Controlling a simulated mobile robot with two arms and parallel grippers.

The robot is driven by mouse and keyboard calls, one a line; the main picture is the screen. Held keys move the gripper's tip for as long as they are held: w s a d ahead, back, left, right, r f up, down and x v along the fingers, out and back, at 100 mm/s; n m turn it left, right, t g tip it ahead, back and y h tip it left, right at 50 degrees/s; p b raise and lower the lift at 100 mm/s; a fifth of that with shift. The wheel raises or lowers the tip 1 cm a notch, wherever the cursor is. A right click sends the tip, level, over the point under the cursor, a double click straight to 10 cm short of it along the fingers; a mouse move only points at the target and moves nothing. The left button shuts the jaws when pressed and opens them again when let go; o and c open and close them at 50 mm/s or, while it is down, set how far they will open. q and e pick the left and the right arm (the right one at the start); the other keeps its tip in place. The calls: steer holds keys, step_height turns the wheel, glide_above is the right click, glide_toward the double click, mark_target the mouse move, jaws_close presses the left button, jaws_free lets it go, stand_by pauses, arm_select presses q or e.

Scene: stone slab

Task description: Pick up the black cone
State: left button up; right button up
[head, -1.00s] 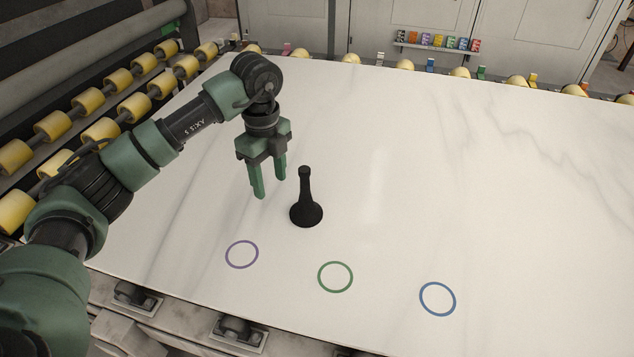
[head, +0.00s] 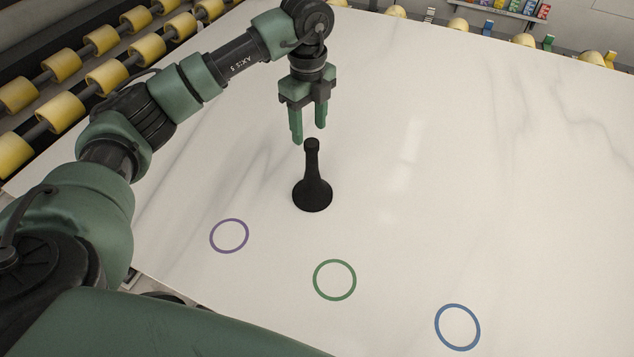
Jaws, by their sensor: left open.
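The black cone (head: 313,190) stands upright on the white stone slab (head: 480,200), with a wide round base and a narrow neck topped by a small knob. My left gripper (head: 308,132) is open and points down. Its two green fingers show just above and around the height of the cone's knob in the picture, one to each side. Nothing is between the fingers that I can see, and I cannot tell the exact gap in depth to the cone. My right gripper is not in view.
A purple ring (head: 229,219), a green ring (head: 334,299) and a blue ring (head: 457,306) are marked on the slab in front of the cone. Yellow rollers (head: 100,40) line the left and far edges. The slab right of the cone is clear.

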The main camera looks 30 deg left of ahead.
mark_target(312, 154)
arm_select(q)
steer(key=f, duration=0.1)
steer(key=w+f, duration=0.1)
steer(key=f, duration=0.1)
steer(key=f+p, duration=0.1)
steer(key=s+f+p, duration=0.1)
steer(key=f, duration=0.1)
steer(key=f+p, duration=0.1)
steer(key=shift+s+d+f, duration=0.25)
steer(key=shift+d+f, duration=0.1)
steer(key=shift+f, duration=0.05)
steer(key=shift+w+f, duration=0.1)
steer(key=shift+f, duration=0.35)
jaws_close()
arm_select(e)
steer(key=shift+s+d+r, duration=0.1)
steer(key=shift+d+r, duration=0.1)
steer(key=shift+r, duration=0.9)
arm_select(q)
steer(key=shift+r, duration=0.1)
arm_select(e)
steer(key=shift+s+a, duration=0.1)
